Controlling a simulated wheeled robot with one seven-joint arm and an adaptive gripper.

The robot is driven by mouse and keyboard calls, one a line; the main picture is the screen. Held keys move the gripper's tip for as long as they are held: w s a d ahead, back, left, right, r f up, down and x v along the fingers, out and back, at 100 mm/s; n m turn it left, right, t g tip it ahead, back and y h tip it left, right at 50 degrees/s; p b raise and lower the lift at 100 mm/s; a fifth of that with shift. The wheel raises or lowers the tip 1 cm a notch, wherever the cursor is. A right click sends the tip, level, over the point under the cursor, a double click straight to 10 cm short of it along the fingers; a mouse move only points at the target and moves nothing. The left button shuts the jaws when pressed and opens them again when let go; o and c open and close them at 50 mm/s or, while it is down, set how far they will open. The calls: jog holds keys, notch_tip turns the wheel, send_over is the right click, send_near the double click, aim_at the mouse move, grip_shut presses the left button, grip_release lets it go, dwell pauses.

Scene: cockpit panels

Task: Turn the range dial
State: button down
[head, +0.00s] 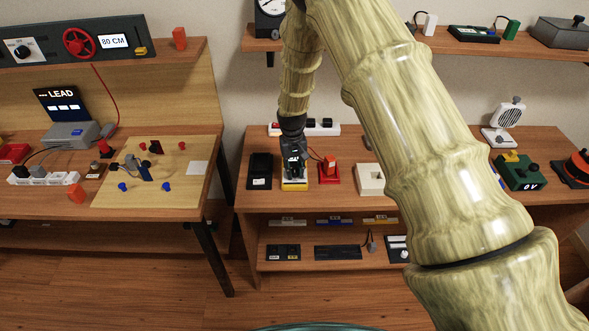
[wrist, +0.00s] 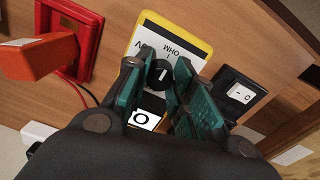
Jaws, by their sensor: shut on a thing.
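The range dial (wrist: 159,74) is a black round knob with a white pointer line on a meter with a yellow edge (wrist: 208,32). The white face carries the letters OHM and V. My gripper (wrist: 157,80) has its teal fingers on both sides of the dial and is shut on it. A display (wrist: 145,119) showing a 0 sits between the fingers, partly hidden by them. In the head view, the meter (head: 294,187) lies on the right bench, and my gripper (head: 292,150) comes down over it, hiding the dial.
A red unit with an orange-red block (head: 330,166) stands right of the meter. A black box (head: 260,170) stands close on its left. A white power strip (head: 322,128) lies behind. A white square box (head: 370,180) is further right.

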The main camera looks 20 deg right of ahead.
aim_at(294, 170)
jog(key=c, duration=1.2)
grip_release()
notch_tip(294, 170, up, 12)
jog(key=shift+a+r, duration=0.1)
jog(key=shift+a, duration=0.05)
